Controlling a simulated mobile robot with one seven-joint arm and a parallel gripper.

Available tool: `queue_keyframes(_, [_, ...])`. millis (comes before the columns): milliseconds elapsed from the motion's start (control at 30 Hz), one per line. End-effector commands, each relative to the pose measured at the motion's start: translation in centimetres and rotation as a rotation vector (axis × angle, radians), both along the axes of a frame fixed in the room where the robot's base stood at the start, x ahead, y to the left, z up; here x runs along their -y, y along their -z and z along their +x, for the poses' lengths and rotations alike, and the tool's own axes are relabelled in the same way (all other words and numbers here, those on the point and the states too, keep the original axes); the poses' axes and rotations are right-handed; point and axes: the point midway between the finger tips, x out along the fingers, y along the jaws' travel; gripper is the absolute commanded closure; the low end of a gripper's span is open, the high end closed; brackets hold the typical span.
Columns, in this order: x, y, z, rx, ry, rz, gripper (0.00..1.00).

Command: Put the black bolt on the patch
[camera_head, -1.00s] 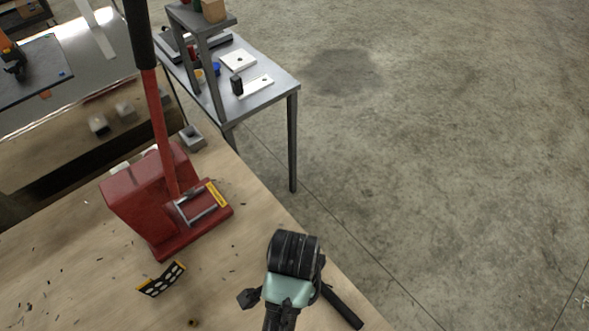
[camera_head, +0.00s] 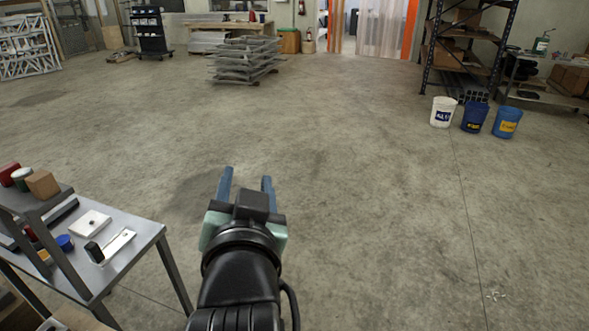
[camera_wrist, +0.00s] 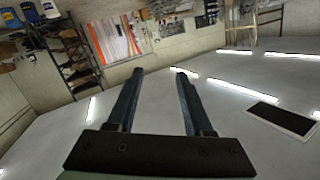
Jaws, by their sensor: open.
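My gripper (camera_head: 246,185) is open and empty, raised in front of the bare floor to the right of the grey metal table. Its two blue-grey fingers stand apart in the wrist view (camera_wrist: 160,76) with nothing between them. On the table, a small black piece (camera_head: 94,252), possibly the bolt, is at the near end of a narrow pale plate (camera_head: 121,242). A squarer pale plate (camera_head: 90,222) with a small dark spot lies behind it. I cannot tell which plate is the patch. The wrist view shows neither the table nor these pieces.
The grey table (camera_head: 146,233) has a raised shelf (camera_head: 33,203) at left, carrying a brown block (camera_head: 42,185) and round containers. A blue round item (camera_head: 65,242) lies near its post. Open concrete floor lies ahead; buckets (camera_head: 475,117) stand far right.

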Motion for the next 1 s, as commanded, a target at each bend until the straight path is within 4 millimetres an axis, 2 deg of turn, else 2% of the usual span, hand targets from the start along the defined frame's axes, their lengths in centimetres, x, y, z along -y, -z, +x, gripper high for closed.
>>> queue_keyframes(33, [1.2, -5.3, -0.5, 0.158, 0.017, -0.036, 0.48])
queue_keyframes(100, [2.5, -11.8, -2.0, 0.363, 0.048, -0.096, 0.48])
queue_keyframes(200, [4.2, -19.3, -5.4, 0.614, 0.108, -0.177, 0.48])
queue_keyframes(300, [5.3, -24.2, -8.8, 0.795, 0.168, -0.24, 0.48])
queue_keyframes(333, [5.6, -25.3, -9.7, 0.837, 0.184, -0.254, 0.48])
queue_keyframes(433, [6.1, -27.4, -11.7, 0.925, 0.22, -0.286, 0.48])
queue_keyframes(567, [6.3, -28.2, -12.5, 0.959, 0.235, -0.3, 0.48])
queue_keyframes(867, [6.2, -28.1, -12.4, 0.955, 0.232, -0.298, 0.48])
queue_keyframes(1000, [6.2, -25.4, -12.4, 0.953, 0.229, -0.296, 0.48])
